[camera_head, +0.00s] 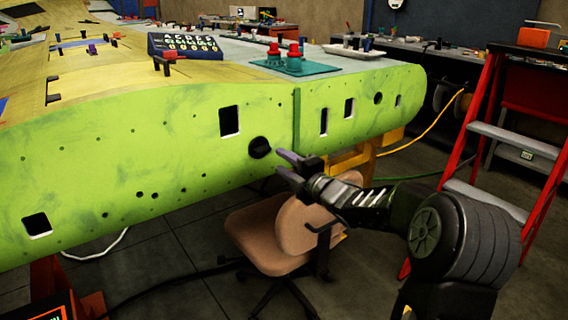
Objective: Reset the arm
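My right arm reaches in from the lower right. Its gripper (281,163) points left toward the green wing panel (180,150). The two grey fingers stand apart with a gap between them, and nothing shows in the gap. In the picture the fingertips lie just right of a dark round opening or plug (260,147) in the panel. I cannot tell how far the tips are from the panel. My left gripper and arm are not in view.
A tan swivel chair (275,235) stands below my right gripper. A red stepladder (480,130) is at the right, with a yellow cable near it. Red parts on a teal tray (296,68) and a dark labelled box (185,45) rest on the wing.

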